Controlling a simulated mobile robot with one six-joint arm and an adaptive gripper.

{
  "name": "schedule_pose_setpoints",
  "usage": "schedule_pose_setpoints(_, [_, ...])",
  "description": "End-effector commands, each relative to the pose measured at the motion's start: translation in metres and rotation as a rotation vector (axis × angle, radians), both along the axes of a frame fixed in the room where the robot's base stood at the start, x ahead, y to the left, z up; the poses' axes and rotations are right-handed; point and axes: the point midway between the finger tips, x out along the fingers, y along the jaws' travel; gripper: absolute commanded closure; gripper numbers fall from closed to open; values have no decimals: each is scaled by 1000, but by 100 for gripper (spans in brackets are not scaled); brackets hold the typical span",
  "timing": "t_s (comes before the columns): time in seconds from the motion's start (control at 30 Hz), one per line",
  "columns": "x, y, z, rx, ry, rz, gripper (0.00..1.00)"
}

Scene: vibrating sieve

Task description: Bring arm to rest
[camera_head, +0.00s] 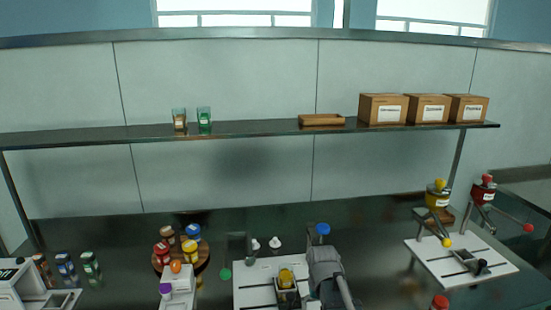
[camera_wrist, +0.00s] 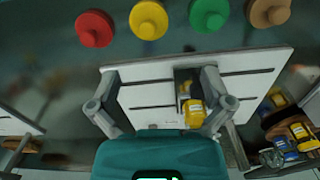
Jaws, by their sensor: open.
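My gripper (camera_wrist: 160,90) is open in the wrist view, its two grey fingers spread wide over a white slotted plate (camera_wrist: 255,65). A yellow-capped item (camera_wrist: 194,112) sits in a dark holder on the plate, close beside the right finger. I cannot tell whether they touch. Nothing shows clasped between the fingers. In the head view the same kind of plate (camera_head: 245,298) is at the bottom centre, with a yellow-topped item (camera_head: 287,278) in its holder. My grey arm is just right of it, and the fingers are not clear there.
Red (camera_wrist: 95,29), yellow (camera_wrist: 149,20), green (camera_wrist: 208,13) and brown (camera_wrist: 269,10) round pieces line the plate's far side. A round wooden tray (camera_head: 204,262) holds jars at left. A shelf (camera_head: 250,129) carries boxes. Another white plate (camera_head: 450,270) with stands is at right.

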Motion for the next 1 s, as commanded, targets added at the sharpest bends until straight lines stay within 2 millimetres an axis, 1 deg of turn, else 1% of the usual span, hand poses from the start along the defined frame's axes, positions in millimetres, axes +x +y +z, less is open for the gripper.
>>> schedule_pose_setpoints(0.03, [-25, -11, 0, 0, 0, -14, 0])
schedule_pose_setpoints(0.1, [-44, -20, 1, 0, 0, -28, 0])
schedule_pose_setpoints(0.2, [-64, -30, 1, 0, 0, -44, 0])
schedule_pose_setpoints(0.3, [-75, -36, 1, 0, 0, -53, 0])
schedule_pose_setpoints(0.4, [-78, -38, 1, 0, 0, -57, 0])
schedule_pose_setpoints(1.0, [-77, -38, 1, 0, 0, -57, 0])
